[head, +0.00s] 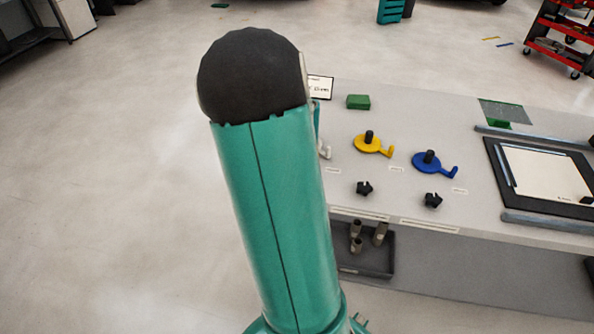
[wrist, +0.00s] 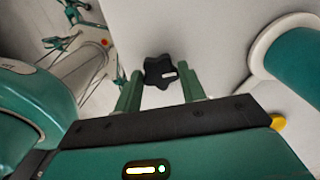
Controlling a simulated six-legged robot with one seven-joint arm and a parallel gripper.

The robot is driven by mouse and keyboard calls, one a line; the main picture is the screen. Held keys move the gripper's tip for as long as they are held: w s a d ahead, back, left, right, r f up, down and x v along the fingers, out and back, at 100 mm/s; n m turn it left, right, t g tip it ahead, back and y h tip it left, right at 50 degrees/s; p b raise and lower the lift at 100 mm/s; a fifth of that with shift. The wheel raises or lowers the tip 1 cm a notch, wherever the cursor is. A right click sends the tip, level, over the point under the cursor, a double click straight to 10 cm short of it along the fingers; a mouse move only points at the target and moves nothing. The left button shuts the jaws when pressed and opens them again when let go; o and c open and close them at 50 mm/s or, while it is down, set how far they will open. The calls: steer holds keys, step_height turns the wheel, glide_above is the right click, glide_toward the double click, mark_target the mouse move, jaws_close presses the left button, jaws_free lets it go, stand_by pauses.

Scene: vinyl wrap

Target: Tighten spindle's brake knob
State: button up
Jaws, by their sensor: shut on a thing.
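In the wrist view a black star-shaped knob (wrist: 158,71) with a small white mark stands between the two green fingers of my gripper (wrist: 161,78), which is shut on it. In the head view my arm hides the gripper and the knob it holds. Two black knobs stand on the bench front there, one (head: 364,188) before a yellow spindle (head: 369,144) with a hooked arm, the other (head: 433,200) before a blue spindle (head: 430,161). A pale hooked piece (head: 324,150) shows partly from behind my arm.
The grey bench (head: 480,222) also bears a green block (head: 358,102), a small sign (head: 320,88) and a framed white panel (head: 545,172) at right. A dark bin with tubes (head: 365,252) sits below the front edge. Open floor lies left.

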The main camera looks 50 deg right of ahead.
steer(key=shift+m, duration=0.6)
steer(key=o, duration=1)
steer(key=shift+r, duration=0.15)
step_height(320, 180, up, 14)
steer(key=shift+f, duration=0.15)
